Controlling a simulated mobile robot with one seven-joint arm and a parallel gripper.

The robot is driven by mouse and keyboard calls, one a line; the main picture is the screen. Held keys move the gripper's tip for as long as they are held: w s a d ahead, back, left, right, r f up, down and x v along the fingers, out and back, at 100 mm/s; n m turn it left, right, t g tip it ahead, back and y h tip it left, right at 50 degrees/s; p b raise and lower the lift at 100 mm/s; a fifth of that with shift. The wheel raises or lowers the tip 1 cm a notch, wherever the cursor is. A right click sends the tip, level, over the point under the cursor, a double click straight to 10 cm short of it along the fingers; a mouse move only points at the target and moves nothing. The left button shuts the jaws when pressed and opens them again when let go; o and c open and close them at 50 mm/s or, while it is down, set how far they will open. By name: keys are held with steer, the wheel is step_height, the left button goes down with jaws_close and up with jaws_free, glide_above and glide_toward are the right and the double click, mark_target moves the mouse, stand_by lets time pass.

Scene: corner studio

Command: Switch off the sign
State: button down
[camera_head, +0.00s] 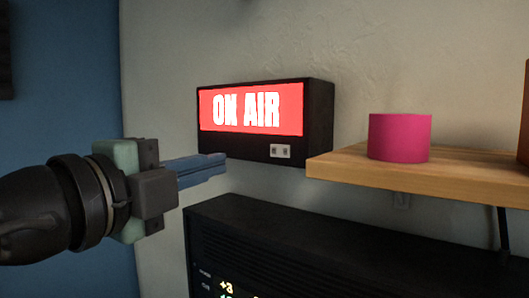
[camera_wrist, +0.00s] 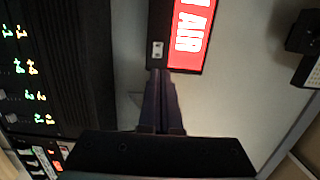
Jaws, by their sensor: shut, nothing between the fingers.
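The ON AIR sign (camera_head: 319,120) is a black box on the wall with a lit red face and white letters. A small pale switch plate (camera_head: 280,151) sits at the lower right of its front. The sign (camera_wrist: 190,35) and the switch plate (camera_wrist: 158,49) also show in the wrist view, rotated. My gripper (camera_head: 224,160) is shut and empty, its blue fingers pointing toward the sign's lower edge, left of the switch plate in the head view. In the wrist view the fingertips (camera_wrist: 160,72) lie just below the switch plate. I cannot tell whether they touch the sign.
A wooden shelf (camera_head: 440,178) with a pink cylinder (camera_head: 399,138) stands right of the sign. A black equipment rack (camera_head: 300,240) with lit readouts is below it. A dark object (camera_wrist: 304,40) is at the right edge of the wrist view. Bare wall lies above the sign.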

mark_target(274, 149)
stand_by(0.3)
steer(key=p+x, duration=0.7)
steer(key=x, duration=0.6)
steer(key=shift+r+p, duration=0.1)
steer(key=shift+p, duration=0.25)
steer(key=shift+w+d, duration=0.25)
steer(key=shift+w, duration=0.2)
steer(key=shift+f, duration=0.25)
